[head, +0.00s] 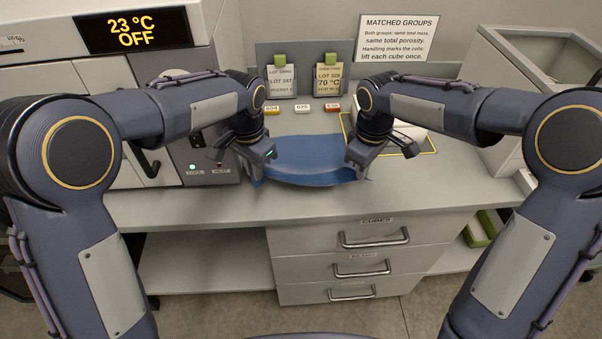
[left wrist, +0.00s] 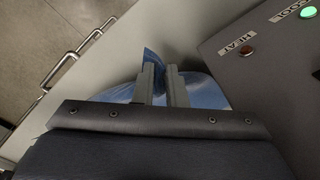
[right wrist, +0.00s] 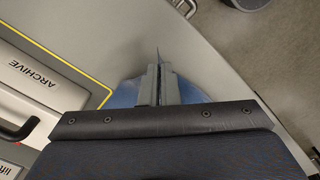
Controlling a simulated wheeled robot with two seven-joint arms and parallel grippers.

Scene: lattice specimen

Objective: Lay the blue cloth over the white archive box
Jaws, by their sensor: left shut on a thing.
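The blue cloth (head: 308,157) is stretched between my two grippers at the front of the grey counter, its middle sagging. My left gripper (head: 258,172) is shut on its left end; in the left wrist view a cloth corner (left wrist: 152,58) sticks out past the fingers. My right gripper (head: 360,170) is shut on its right end, and a thin blue tip (right wrist: 157,56) shows between its fingers. The white archive box (head: 407,138) stands behind and right of my right gripper, partly hidden by my right arm. It also shows at the left of the right wrist view (right wrist: 12,128).
A yellow outline (head: 430,153) surrounds the box. Several coloured tags (head: 303,108) and two label stands (head: 282,80) are at the back. A machine with a display (head: 134,30) stands left. A grey open-topped bin (head: 540,75) stands right. Drawers (head: 350,255) are below the counter.

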